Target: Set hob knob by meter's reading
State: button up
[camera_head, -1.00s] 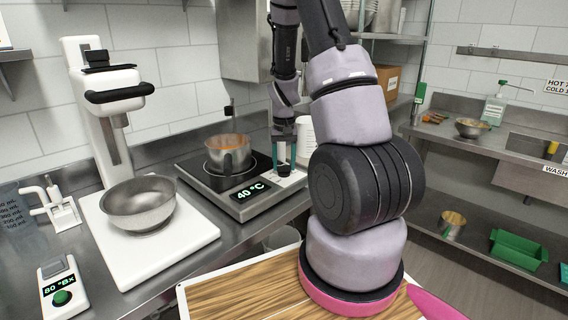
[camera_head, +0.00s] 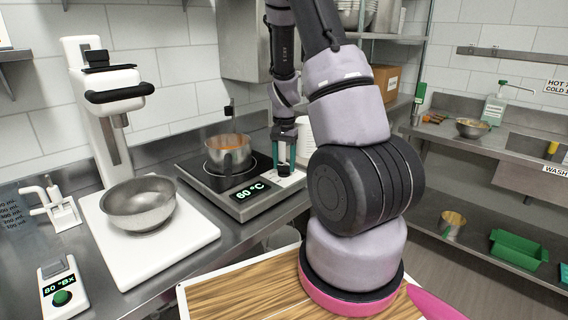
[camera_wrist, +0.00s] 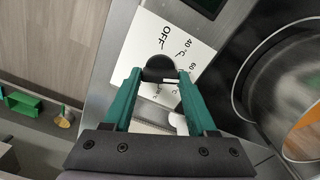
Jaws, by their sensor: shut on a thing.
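The hob (camera_head: 207,186) stands on the steel counter with a green display (camera_head: 250,191) reading 60 °C. A steel pot (camera_head: 228,160) with orange contents sits on it. In the wrist view, the black hob knob (camera_wrist: 160,68) sits on a white dial plate (camera_wrist: 150,35) marked OFF, 40 °C and 60, with other marks partly hidden by my fingers. My gripper (camera_wrist: 159,76) has its green fingers on both sides of the knob, shut on it. It also shows in the head view (camera_head: 285,168), where the knob is hidden. The meter (camera_head: 62,285) at lower left reads 80 °Bx.
A steel bowl (camera_head: 138,212) rests on the white stand base (camera_head: 105,240) left of the hob. A wooden board (camera_head: 235,293) lies in front. At the right are a sink counter (camera_head: 470,145) and a green bin (camera_head: 518,250) on the lower shelf.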

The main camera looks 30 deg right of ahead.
jog(key=o, duration=1.4)
jog(key=shift+c, duration=0.2)
notch_tip(320, 180, up, 11)
jog(key=s+a+r+n+t+y, duration=0.1)
jog(key=s+a+r+n+t, duration=0.1)
jog(key=s+a+r, duration=0.4)
jog(key=s+a+r+n+t+y, duration=0.1)
jog(key=s+a+r+n+t, duration=0.2)
jog(key=s+r, duration=1.1)
jog(key=a+r+t, duration=0.1)
jog(key=a+t, duration=0.1)
jog(key=a, duration=0.2)
jog(key=shift+r, duration=0.4)
